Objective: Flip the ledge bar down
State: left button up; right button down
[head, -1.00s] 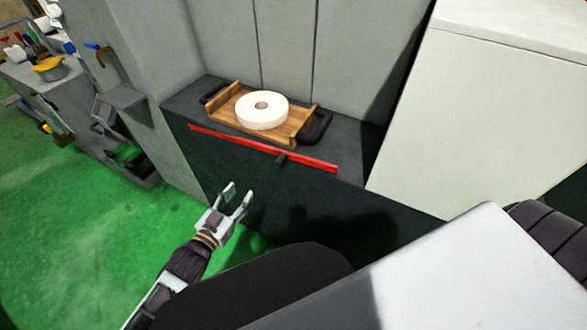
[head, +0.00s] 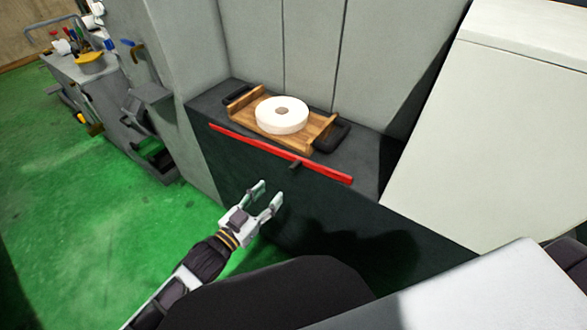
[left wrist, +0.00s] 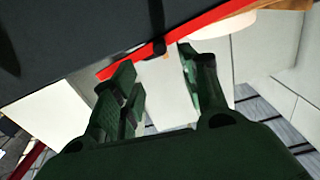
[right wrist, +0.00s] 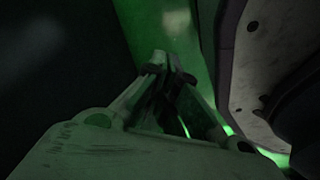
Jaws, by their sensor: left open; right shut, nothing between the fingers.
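The red ledge bar (head: 275,151) runs along the front edge of the dark machine ledge, standing up along that edge in the head view. A small dark tab (head: 296,165) sits at its front, right of its middle. The bar also shows as a red strip in the left wrist view (left wrist: 205,25), with the dark tab (left wrist: 158,47) above the fingers. My left gripper (head: 269,193) is open and empty, in front of the dark front panel, below and apart from the bar. My right gripper (right wrist: 168,70) is shut and empty in the right wrist view; the head view does not show it.
A wooden tray (head: 318,128) with dark handles holds a white grinding wheel (head: 282,115) on the ledge behind the bar. A pale slanted cover (head: 490,120) stands at the right. Green floor (head: 90,220) is open at the left, below a tool bench (head: 85,85).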

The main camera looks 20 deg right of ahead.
aim_at(291, 171)
pick_arm(q)
jog(key=x, duration=0.9)
jog(key=shift+b, duration=0.35)
jog(key=shift+w+d, duration=0.3)
jog(key=shift+d, duration=0.05)
jog(key=shift+x, duration=1.4)
pick_arm(e)
jog(key=shift+w+a+r, duration=0.3)
jog(key=shift+w+a, duration=0.15)
jog(key=shift+w, duration=0.1)
jog(key=shift+w+a+r, duration=0.3)
jog(key=shift+w+a, duration=0.15)
jog(key=shift+w, duration=0.1)
jog(key=shift+s+d, duration=0.1)
jog(key=shift+d, duration=0.05)
pick_arm(q)
jog(key=shift+c, duration=0.9)
jog(key=c, duration=0.7)
grip_shut()
pick_arm(e)
jog(key=shift+s+d+f, duration=0.1)
jog(key=shift+d, duration=0.35)
